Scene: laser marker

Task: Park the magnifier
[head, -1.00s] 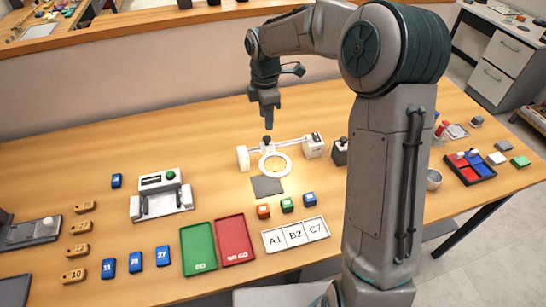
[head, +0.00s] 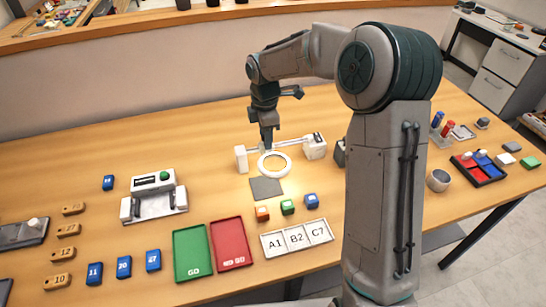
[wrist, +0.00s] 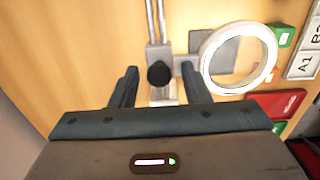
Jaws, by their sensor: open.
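The magnifier (head: 274,164) is a white ring lens on a bar between two white end blocks, near the middle of the table. In the wrist view its ring (wrist: 238,57) lies to the right of my fingers. A black knob (wrist: 159,74) stands on the magnifier's mount, between my two fingers in the picture. My gripper (head: 267,143) is open, pointing down over the knob, and its fingers also show in the wrist view (wrist: 160,90). In the head view my fingers hide the knob. I cannot tell whether they touch it.
A dark grey pad (head: 266,188) lies in front of the ring. Orange, green and blue cubes (head: 287,207) sit behind the A1 B2 C7 tray (head: 297,238). Green (head: 193,254) and red (head: 231,243) trays lie to its left. A grey-white device (head: 154,198) stands further left.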

